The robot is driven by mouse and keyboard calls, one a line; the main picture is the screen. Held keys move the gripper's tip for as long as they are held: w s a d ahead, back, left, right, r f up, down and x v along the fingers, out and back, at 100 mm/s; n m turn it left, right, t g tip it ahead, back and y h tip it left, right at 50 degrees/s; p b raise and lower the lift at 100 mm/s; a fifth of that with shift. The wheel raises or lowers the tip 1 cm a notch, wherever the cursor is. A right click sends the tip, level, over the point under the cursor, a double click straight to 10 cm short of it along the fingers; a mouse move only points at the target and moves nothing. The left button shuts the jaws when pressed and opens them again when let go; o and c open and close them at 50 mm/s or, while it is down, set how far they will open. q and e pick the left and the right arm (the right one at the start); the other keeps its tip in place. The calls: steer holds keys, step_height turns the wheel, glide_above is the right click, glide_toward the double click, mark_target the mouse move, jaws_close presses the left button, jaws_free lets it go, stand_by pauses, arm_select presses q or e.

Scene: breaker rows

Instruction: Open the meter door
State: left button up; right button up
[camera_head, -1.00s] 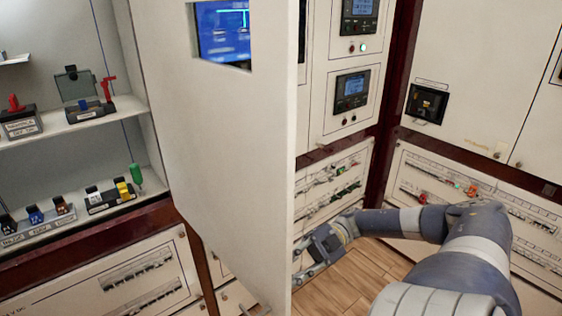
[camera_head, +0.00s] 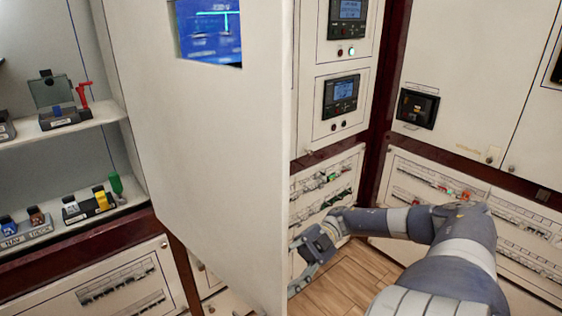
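The meter door (camera_head: 200,140) is a large white panel with a blue screen window (camera_head: 210,32) near its top. It stands swung out from the cabinet, with its free edge toward me. My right arm comes in from the lower right. My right gripper (camera_head: 298,268) is at the door's right edge, low down. Its fingers are partly hidden by or close against the door edge; I cannot tell whether they touch it. I see no object between the fingers. My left gripper is not in view.
Meters (camera_head: 341,96) and breaker rows (camera_head: 325,185) show on the cabinet right of the door. Shelves (camera_head: 70,128) with small switches stand at left. More white panels (camera_head: 470,80) stand at right. Wooden floor (camera_head: 350,280) shows below my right arm.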

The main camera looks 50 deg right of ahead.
steer(key=shift+d+r, duration=0.15)
steer(key=d, duration=0.7)
steer(key=shift+s+d, duration=0.15)
steer(key=shift+s, duration=0.15)
stand_by(0.5)
